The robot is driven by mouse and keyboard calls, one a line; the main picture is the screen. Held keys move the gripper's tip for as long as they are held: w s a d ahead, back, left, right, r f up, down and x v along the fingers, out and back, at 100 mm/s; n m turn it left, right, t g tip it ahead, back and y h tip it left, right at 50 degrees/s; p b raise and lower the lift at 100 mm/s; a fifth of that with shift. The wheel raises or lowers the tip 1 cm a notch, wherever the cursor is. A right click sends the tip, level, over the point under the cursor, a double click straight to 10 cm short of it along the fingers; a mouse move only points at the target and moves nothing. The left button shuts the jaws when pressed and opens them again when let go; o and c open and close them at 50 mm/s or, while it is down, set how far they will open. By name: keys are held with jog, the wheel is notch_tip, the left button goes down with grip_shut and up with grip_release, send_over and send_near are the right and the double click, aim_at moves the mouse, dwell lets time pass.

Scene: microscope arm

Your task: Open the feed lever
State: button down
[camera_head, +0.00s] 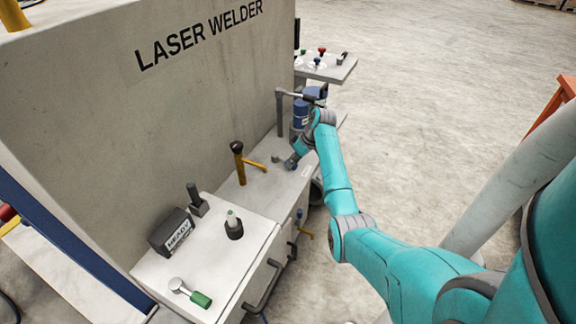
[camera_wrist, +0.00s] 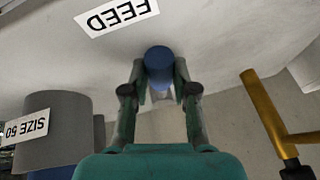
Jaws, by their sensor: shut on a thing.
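The feed lever's blue round handle (camera_wrist: 158,62) stands between the two fingertips in the wrist view. A white FEED label (camera_wrist: 117,15), upside down in that picture, is on the pale surface just beyond it. My gripper (camera_wrist: 159,82) is shut on the blue handle, one finger at each side. In the head view my gripper (camera_head: 291,161) is low over the bench, at the end of my teal arm. The lever itself is hard to make out there, and its base and pivot are hidden.
A yellow post with a dark top (camera_head: 238,160) and a yellow side bar stands left of my gripper. A blue canister (camera_head: 300,114) stands behind it. The LASER WELDER housing (camera_head: 140,120) walls the left side.

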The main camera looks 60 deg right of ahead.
jog(key=shift+d+n+y, duration=0.4)
jog(key=shift+d+n, duration=0.4)
jog(key=shift+n, duration=0.4)
jog(key=shift+g, duration=0.3)
jog(key=c, duration=0.9)
grip_release()
jog(key=shift+w+d, duration=0.1)
jog(key=shift+r, duration=0.1)
jog(key=v, duration=1.1)
jog(key=shift+s+r, duration=0.25)
jog(key=shift+r, duration=0.05)
jog(key=shift+d+f, duration=0.1)
